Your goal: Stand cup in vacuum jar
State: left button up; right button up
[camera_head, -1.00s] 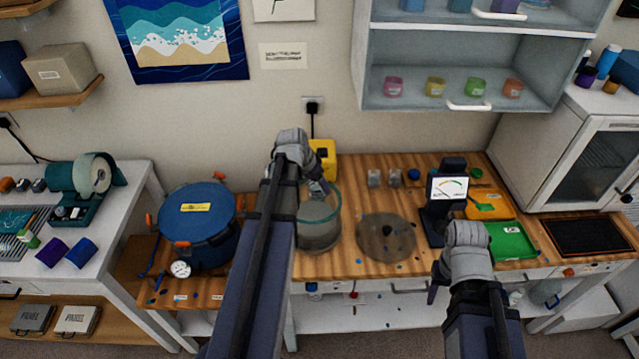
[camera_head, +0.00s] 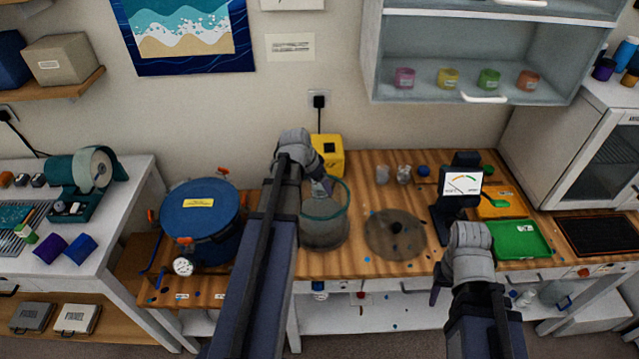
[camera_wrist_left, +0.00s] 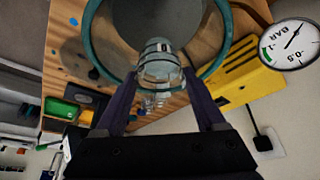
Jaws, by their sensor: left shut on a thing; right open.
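The vacuum jar (camera_head: 326,234) is a wide clear vessel with a teal rim, standing on the wooden bench. It fills the top of the left wrist view, where its teal rim (camera_wrist_left: 96,58) shows. My left gripper (camera_head: 323,187) is at the jar's mouth, shut on a small clear cup. In the left wrist view the cup (camera_wrist_left: 160,66) sits between the two fingers, over the jar's opening; I cannot tell whether it touches the jar floor. My right gripper (camera_head: 440,283) is open and empty near the bench's front edge, its fingers partly hidden by its wrist.
A clear round lid (camera_head: 390,243) lies right of the jar. A yellow box (camera_head: 327,154) stands behind it, and a blue pot (camera_head: 200,222) to its left.

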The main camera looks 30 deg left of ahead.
pick_arm(q)
jog(key=shift+f+b, duration=3.3)
jog(key=shift+f, duration=0.45)
jog(key=shift+f+b, duration=0.45)
jog(key=shift+b, duration=0.05)
jog(key=o, duration=1.4)
jog(key=shift+c, duration=0.2)
jog(key=shift+r, duration=0.1)
notch_tip(320, 180, up, 12)
jog(key=p, duration=1.2)
jog(key=shift+r+p, duration=0.25)
jog(key=shift+p, duration=0.1)
jog(key=shift+f, duration=0.1)
